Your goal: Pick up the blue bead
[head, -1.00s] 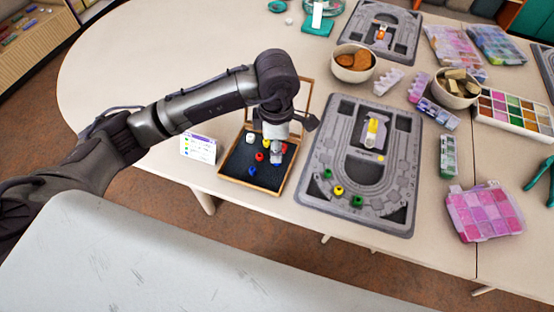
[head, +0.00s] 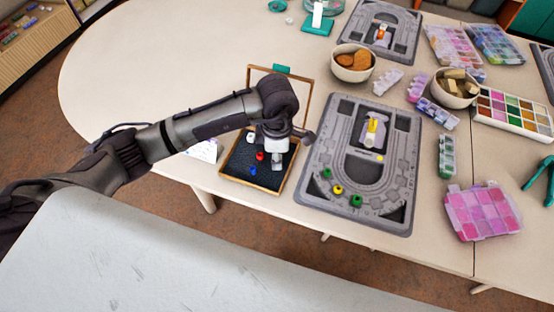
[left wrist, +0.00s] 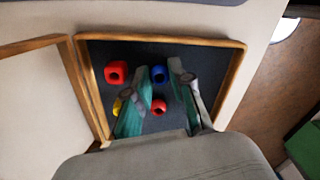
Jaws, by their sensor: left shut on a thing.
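My left gripper (head: 277,163) is over the right part of a dark-lined wooden tray (head: 264,189). In the left wrist view its fingers (left wrist: 159,72) are closed around a blue bead (left wrist: 158,74) at their tips. I cannot tell whether this bead is clear of the tray floor. It is hidden by the gripper in the head view. Another blue bead (head: 253,171) lies in the tray's near left part, with a red bead (head: 260,156) just behind it. The wrist view also shows a red cube-like bead (left wrist: 116,72) and a yellow bead (left wrist: 117,106). My right gripper is out of view.
The tray's raised lid (head: 312,92) stands at its back. A grey bead board (head: 312,186) with green and yellow beads lies close to the right. Bowls and bead boxes fill the table farther right.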

